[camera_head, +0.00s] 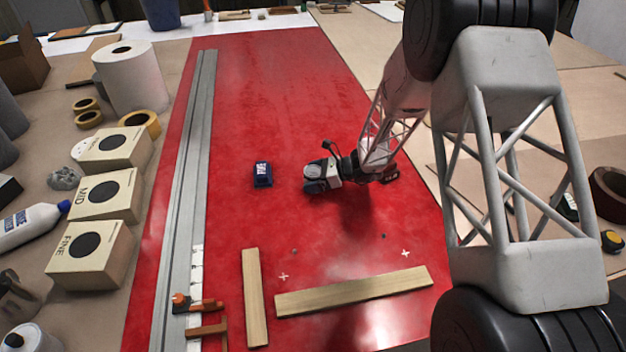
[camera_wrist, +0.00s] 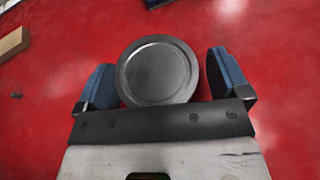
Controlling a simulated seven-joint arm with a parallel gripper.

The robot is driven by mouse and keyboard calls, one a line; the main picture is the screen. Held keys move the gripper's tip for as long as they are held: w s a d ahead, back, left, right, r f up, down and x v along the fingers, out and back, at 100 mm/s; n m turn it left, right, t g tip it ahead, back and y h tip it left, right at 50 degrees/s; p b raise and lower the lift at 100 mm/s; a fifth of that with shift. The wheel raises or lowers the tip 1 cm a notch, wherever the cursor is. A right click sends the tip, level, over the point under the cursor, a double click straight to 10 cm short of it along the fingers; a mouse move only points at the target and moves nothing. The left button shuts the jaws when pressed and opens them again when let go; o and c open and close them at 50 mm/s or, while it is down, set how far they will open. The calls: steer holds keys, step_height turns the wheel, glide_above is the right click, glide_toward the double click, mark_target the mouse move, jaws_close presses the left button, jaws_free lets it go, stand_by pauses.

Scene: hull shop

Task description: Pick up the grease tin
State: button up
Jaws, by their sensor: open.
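The grease tin, a round dark grey metal tin (camera_wrist: 158,73) with a rimmed flat top, shows from above in the wrist view. It sits over the red surface between the two blue fingers of my gripper (camera_wrist: 163,80). The fingers are open, one on each side of the tin; I cannot tell if either touches it. In the head view my gripper (camera_head: 318,180) is low over the middle of the red panel (camera_head: 270,90), and the tin is hidden behind it there.
A small dark blue box (camera_head: 262,175) lies just left of my gripper. Wooden strips (camera_head: 355,291) (camera_head: 254,297) lie nearer the front. A long metal rail (camera_head: 190,150) runs along the left, with boxes (camera_head: 104,194) beyond it. The far red panel is clear.

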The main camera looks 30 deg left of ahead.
mark_target(313, 171)
stand_by(0.4)
steer(key=c, duration=1.2)
steer(key=shift+o, duration=0.2)
steer(key=shift+r, duration=0.2)
steer(key=shift+r, duration=1.7)
steer(key=s+d+r, duration=0.1)
steer(key=s+d, duration=1)
steer(key=shift+d+r, duration=0.15)
steer(key=shift+d, duration=0.1)
steer(key=shift+s, duration=0.1)
